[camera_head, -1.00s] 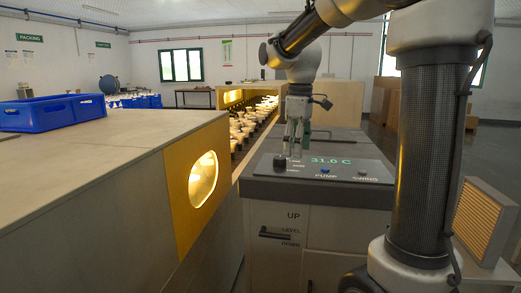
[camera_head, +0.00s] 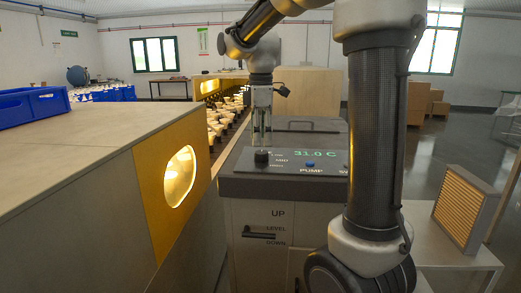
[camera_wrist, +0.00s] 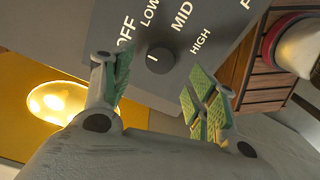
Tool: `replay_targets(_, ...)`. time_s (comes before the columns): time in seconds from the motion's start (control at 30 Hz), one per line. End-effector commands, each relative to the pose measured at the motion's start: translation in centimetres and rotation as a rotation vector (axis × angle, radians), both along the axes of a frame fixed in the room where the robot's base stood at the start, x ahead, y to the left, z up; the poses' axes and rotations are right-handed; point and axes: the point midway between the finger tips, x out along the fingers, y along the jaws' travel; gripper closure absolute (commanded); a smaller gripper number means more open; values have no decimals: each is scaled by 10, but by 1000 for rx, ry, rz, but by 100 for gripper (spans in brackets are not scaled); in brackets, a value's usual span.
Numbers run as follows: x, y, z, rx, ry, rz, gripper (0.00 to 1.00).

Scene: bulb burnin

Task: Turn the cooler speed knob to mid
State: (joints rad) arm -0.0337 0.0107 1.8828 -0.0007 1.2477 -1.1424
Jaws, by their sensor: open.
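The cooler speed knob (camera_wrist: 160,58) is a small dark round knob on the grey panel (camera_wrist: 176,88). In the wrist view the labels OFF, LOW, MID and HIGH are spread around it. A short white mark shows at its left side; which label it points to is hard to tell. In the head view the knob (camera_head: 261,156) is at the panel's near left. My gripper (camera_head: 262,142) points down just above it. In the wrist view my gripper (camera_wrist: 160,76) is open, with green-padded fingers on either side of the knob, apart from it.
The panel also has a blue PUMP button (camera_head: 310,164), a 31.0 C display (camera_head: 314,153) and a handle bar behind. A lever (camera_head: 262,235) is on the cabinet front. A lit, yellow-fronted housing (camera_head: 172,185) stands left, beside a row of bulbs (camera_head: 222,115).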

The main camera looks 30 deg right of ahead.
Motion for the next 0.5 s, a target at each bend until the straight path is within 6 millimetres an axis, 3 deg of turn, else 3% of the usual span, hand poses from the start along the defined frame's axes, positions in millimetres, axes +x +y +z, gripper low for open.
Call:
replay_targets(0.2, 0, 0, -34, -1, 3, -1, 42)
replay_targets(0.5, 0, 0, -46, 0, -1, -2, 42)
